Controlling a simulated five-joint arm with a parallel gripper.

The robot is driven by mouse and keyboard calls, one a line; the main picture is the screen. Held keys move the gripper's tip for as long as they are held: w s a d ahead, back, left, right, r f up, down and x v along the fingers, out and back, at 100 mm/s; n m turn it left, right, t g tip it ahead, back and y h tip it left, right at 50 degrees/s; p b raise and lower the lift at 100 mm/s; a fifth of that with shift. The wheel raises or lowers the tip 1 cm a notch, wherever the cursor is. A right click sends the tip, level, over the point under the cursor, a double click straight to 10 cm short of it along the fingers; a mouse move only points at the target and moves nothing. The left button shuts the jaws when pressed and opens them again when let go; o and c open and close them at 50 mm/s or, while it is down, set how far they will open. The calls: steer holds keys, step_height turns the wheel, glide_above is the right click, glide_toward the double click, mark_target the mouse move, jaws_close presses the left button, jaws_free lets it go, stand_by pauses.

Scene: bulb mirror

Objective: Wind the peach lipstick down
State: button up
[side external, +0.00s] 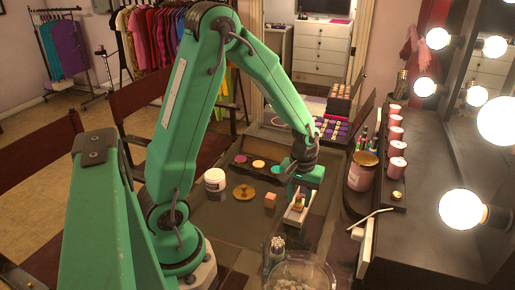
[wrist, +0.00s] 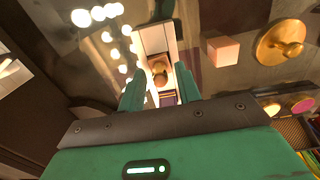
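The peach lipstick (side external: 298,203) shows as a small gold and peach shape on a pale, narrow holder (side external: 294,216) on the table. In the wrist view the lipstick (wrist: 159,74) is seen end on, with the pale holder (wrist: 152,40) around and behind it. My gripper (wrist: 160,82) points down over it, one green finger on each side. Gaps show between the fingers and the lipstick, so the gripper looks open. In the side view my gripper (side external: 304,184) hides part of the holder. How far the lipstick stick stands out is too small to tell.
A peach cube (side external: 270,200), a brass lid (side external: 243,192) and a white jar (side external: 215,182) stand to the left. A palette (side external: 258,164) lies behind. Pink jars (side external: 396,147) and lit mirror bulbs (side external: 462,209) are on the right. A glass bowl (side external: 300,275) is in front.

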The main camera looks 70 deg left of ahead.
steer(key=m, duration=0.5)
steer(key=shift+m, duration=0.4)
steer(key=shift+m, duration=0.3)
steer(key=m, duration=0.6)
steer(key=c, duration=0.7)
